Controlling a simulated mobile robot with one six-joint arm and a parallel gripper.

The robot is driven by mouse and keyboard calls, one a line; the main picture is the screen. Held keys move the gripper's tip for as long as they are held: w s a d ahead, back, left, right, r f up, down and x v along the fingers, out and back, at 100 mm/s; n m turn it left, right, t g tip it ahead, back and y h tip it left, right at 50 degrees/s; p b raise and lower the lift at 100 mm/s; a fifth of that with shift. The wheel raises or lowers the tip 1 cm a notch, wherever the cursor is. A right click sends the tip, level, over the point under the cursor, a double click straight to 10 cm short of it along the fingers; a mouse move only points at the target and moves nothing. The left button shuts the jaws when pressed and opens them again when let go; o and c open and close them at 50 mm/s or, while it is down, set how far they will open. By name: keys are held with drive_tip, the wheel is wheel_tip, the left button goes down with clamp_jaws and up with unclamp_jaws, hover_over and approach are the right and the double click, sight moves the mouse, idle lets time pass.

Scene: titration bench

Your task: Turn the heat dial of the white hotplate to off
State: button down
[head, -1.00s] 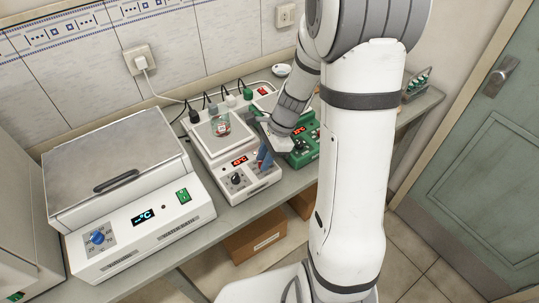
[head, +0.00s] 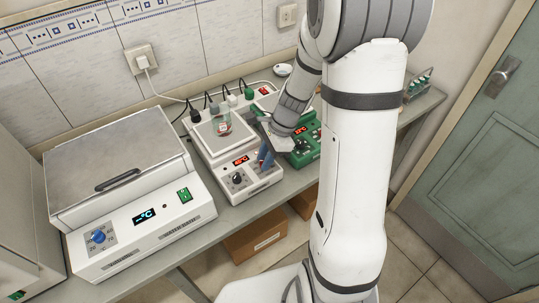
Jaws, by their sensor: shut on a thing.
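The white hotplate (head: 240,194) stands in the middle of the bench, with a glass beaker (head: 222,124) holding something reddish on its plate. Its front panel has a lit red display (head: 241,160) and a black dial (head: 238,178) on the left, which is uncovered. My gripper (head: 266,156) reaches down from the right onto the right part of this panel. Its blue fingers are shut on a knob there, which they hide almost wholly. I cannot read that knob's pointer or its label.
A large white water bath (head: 150,233) with a blue dial stands close on the left. A green hotplate (head: 303,150) with its own red display stands close on the right, beside my wrist. Plugs and cables (head: 197,113) run behind. A cardboard box (head: 254,236) is under the bench.

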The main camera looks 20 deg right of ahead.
drive_tip(key=c, duration=1.3)
unclamp_jaws()
drive_tip(key=shift+w, duration=0.35)
drive_tip(key=shift+o, duration=0.5)
drive_tip(key=shift+s, duration=0.1)
drive_tip(key=v, duration=0.7)
drive_tip(key=shift+r, duration=0.45)
